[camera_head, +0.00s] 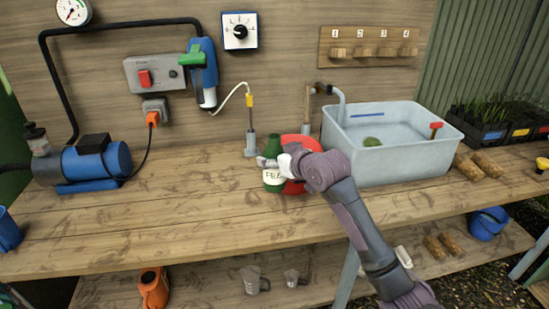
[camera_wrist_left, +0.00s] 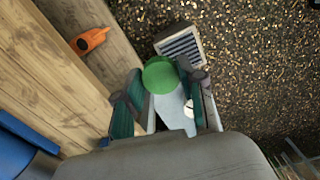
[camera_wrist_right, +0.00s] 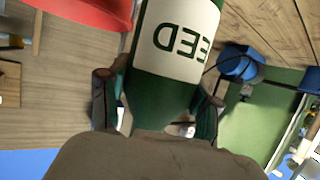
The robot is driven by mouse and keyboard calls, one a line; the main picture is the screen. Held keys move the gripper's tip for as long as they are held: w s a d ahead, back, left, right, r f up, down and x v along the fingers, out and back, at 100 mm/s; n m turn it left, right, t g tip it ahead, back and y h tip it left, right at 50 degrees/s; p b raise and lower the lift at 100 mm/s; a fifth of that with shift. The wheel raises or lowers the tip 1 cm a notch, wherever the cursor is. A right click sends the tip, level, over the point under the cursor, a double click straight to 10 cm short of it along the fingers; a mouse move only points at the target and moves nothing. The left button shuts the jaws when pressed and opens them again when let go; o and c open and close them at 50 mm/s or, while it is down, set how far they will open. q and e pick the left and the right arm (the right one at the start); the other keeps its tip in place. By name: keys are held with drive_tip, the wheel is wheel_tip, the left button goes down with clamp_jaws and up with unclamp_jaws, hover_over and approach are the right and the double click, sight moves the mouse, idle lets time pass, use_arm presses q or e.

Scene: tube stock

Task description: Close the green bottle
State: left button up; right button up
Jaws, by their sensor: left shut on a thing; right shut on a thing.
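The green bottle (camera_head: 274,181) with a white label reading "FEED" is at the middle of the bench, upright in the head view. My right gripper (camera_head: 277,163) is shut around its body. In the right wrist view the bottle (camera_wrist_right: 166,100) fills the space between the fingers. I cannot tell whether its base touches the bench, and its mouth is too small to make out. My left gripper (camera_wrist_left: 163,95) is shut on a round green cap (camera_wrist_left: 160,75), held over the ground beside a wooden surface. The left gripper is outside the head view.
A red object (camera_head: 304,144) stands right behind the bottle. A grey tub (camera_head: 400,168) is to the right, a blue pump (camera_head: 97,160) to the left. The bench front left of the bottle is clear. An orange can (camera_head: 153,288) stands on the lower shelf.

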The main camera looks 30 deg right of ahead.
drive_tip(key=shift+r, duration=0.1)
drive_tip(key=o, duration=0.9)
drive_tip(key=shift+c, duration=0.2)
clamp_jaws()
drive_tip(key=shift+a, duration=0.1)
